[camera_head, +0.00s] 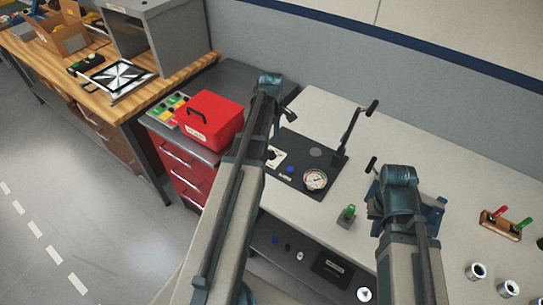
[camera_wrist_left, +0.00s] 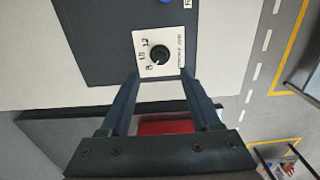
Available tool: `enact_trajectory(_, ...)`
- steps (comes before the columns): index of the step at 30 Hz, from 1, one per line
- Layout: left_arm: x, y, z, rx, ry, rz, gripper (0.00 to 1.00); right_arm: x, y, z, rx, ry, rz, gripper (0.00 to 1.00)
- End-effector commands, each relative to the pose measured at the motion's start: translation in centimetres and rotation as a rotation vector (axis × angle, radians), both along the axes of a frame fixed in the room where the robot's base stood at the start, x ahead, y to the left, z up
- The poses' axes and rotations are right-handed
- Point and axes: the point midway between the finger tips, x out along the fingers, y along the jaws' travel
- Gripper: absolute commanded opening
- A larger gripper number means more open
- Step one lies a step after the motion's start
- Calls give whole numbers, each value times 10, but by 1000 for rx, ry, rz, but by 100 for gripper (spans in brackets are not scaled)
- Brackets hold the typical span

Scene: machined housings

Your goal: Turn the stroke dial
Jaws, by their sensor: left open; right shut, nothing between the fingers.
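The stroke dial is a round black knob (camera_wrist_left: 160,54) on a white plate (camera_wrist_left: 172,38) with printed marks, set in a dark panel (camera_wrist_left: 100,35). My left gripper (camera_wrist_left: 160,73) is open, its two fingers spread either side of the lower part of the plate. The knob lies just ahead of the fingertips, between their lines, with nothing held; contact cannot be told. In the head view the white plate (camera_head: 277,156) is partly covered by my left arm and gripper (camera_head: 279,115). My right gripper (camera_head: 398,184) is shut and empty over the bench at right, its fingers mostly hidden.
A pressure gauge (camera_head: 315,179) and a black-handled lever (camera_head: 352,130) stand on the dark panel, right of the dial. A green-topped switch (camera_head: 347,214) is between my arms. A red box (camera_head: 209,121) stands left of my left arm. Metal rings (camera_head: 476,271) lie at far right.

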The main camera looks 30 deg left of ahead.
Motion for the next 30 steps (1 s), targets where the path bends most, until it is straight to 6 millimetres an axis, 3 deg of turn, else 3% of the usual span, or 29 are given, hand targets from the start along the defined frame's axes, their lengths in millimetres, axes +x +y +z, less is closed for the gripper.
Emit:
enact_trajectory(1,0,0,-15,0,0,0,64,0,0,-15,0,0,0,0)
enact_trajectory(12,0,0,-63,0,0,0,64,0,0,-63,0,0,0,0)
enact_trajectory(17,0,0,-73,0,0,0,64,0,0,-73,0,0,0,0)
enact_trajectory(26,0,0,-72,0,0,0,64,0,0,-72,0,0,0,0)
enact_trajectory(30,0,0,-72,0,0,0,40,0,0,-72,0,0,0,0)
